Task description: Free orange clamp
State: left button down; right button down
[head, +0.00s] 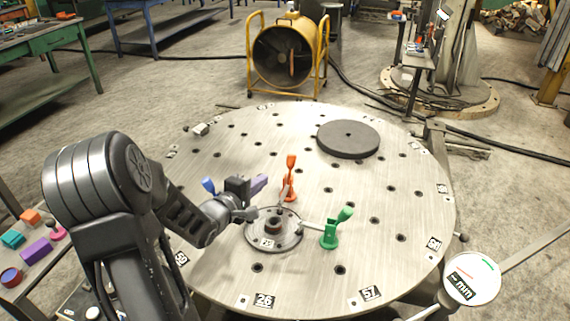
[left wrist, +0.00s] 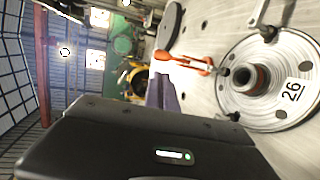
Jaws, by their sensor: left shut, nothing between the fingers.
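The orange clamp (head: 290,178) stands on the round steel table behind the flanged disc (head: 262,242), its handle pointing up. It also shows in the left wrist view (left wrist: 190,62). I cannot tell whether its grey bar presses on the disc. My left gripper (head: 265,179) is shut and empty, its purple fingers pointing toward the orange clamp from the left, seemingly just short of it. The fingers also show in the left wrist view (left wrist: 163,92). A green clamp (head: 331,234) stands right of the disc, its bar reaching over the rim. My right gripper is out of view.
A blue handle (head: 209,185) shows partly behind my left arm. A dark round plate (head: 348,138) lies at the back of the holed table (head: 410,215). A dial gauge (head: 472,279) is at the front right. Coloured blocks (head: 37,250) lie on a surface at left.

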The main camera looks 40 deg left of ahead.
aim_at(289, 161)
pick_arm(q)
jog(key=p+x, duration=0.1)
jog(key=x, duration=1.3)
jog(key=shift+d+p, duration=0.1)
jog(key=shift+p, duration=0.25)
